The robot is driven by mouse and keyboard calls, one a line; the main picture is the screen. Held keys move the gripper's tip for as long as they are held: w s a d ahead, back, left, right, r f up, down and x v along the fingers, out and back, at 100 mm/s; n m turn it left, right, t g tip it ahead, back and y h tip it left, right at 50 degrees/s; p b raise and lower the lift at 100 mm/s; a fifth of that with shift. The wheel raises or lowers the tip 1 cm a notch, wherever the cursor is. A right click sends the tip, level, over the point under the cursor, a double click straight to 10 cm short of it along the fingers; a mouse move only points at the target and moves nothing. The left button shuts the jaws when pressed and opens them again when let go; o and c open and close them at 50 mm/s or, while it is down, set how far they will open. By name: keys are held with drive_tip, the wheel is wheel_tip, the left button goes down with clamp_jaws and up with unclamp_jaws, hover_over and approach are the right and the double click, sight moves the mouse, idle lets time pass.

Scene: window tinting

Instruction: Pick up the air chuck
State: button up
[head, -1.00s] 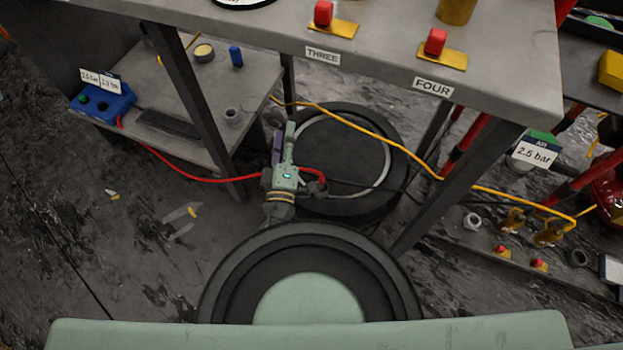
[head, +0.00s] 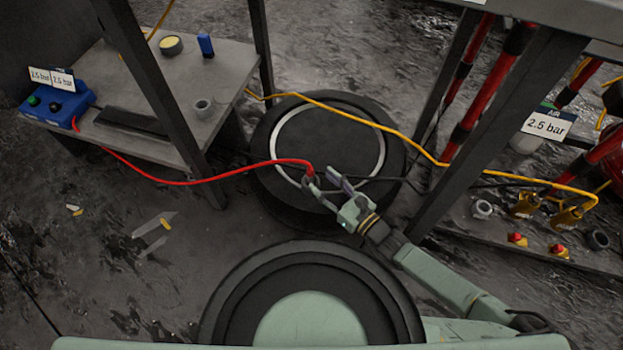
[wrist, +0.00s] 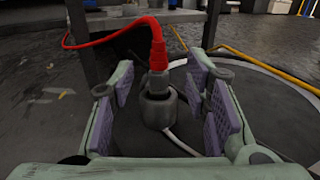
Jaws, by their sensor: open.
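The air chuck (head: 310,171) appears to be the red-sleeved metal fitting on the end of the red hose, over the black round pad (head: 345,115). In the wrist view the air chuck (wrist: 157,58) stands upright, its lower end in or against a grey cylindrical holder (wrist: 160,108). My gripper (head: 325,183) is open close to it in the head view. In the wrist view my gripper (wrist: 160,95) has its purple-padded fingers on either side of the chuck, with gaps. The chuck's lowest part is hidden by the holder.
The red hose (head: 200,181) runs left to a blue box (head: 57,103) on a low shelf. A dark table leg (head: 490,135) stands close right of my arm. Open floor lies at the lower left.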

sight(313, 176)
drive_tip(key=x, duration=0.3)
drive_tip(key=f+x, duration=0.1)
drive_tip(key=x, duration=0.1)
drive_tip(key=shift+a+b, duration=0.1)
drive_tip(key=shift+b, duration=0.3)
drive_tip(key=shift+w+a+r, duration=0.1)
drive_tip(key=shift+w+a, duration=0.25)
drive_tip(key=shift+c, duration=0.5)
clamp_jaws()
